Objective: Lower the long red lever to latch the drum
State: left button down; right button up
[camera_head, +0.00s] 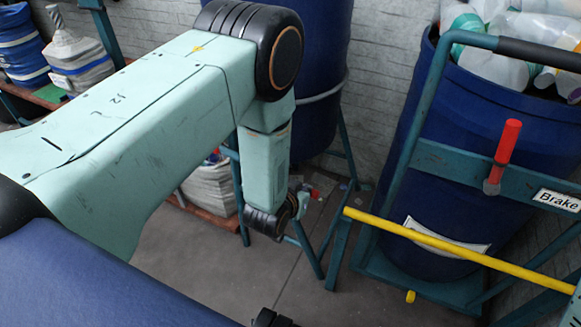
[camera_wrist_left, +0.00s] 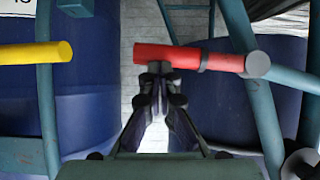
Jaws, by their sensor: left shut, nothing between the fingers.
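In the left wrist view the long red lever (camera_wrist_left: 185,57) lies nearly level across the picture. Its grey round end (camera_wrist_left: 257,65) is at a teal frame post on the right, and its free end points left. My left gripper (camera_wrist_left: 154,70) is shut and empty, its fingertips at the lever near its free end; I cannot tell whether they touch. In the head view my left gripper (camera_head: 300,206) is small and partly behind its wrist, and the lever is mostly hidden by my arm. A blue drum (camera_head: 322,85) stands behind my arm in a teal frame.
At the right, a teal cart holds a blue drum (camera_head: 408,135) of plastic bottles. It has a short upright red handle (camera_head: 505,142), a label reading Brake (camera_head: 557,201) and a yellow bar (camera_head: 440,243). The yellow bar's end shows in the wrist view (camera_wrist_left: 40,53). Sacks (camera_head: 78,62) stand at upper left.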

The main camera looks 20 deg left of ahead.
pick_arm(q)
jog(key=shift+f, duration=0.6)
pick_arm(e)
jog(key=shift+f, duration=0.15)
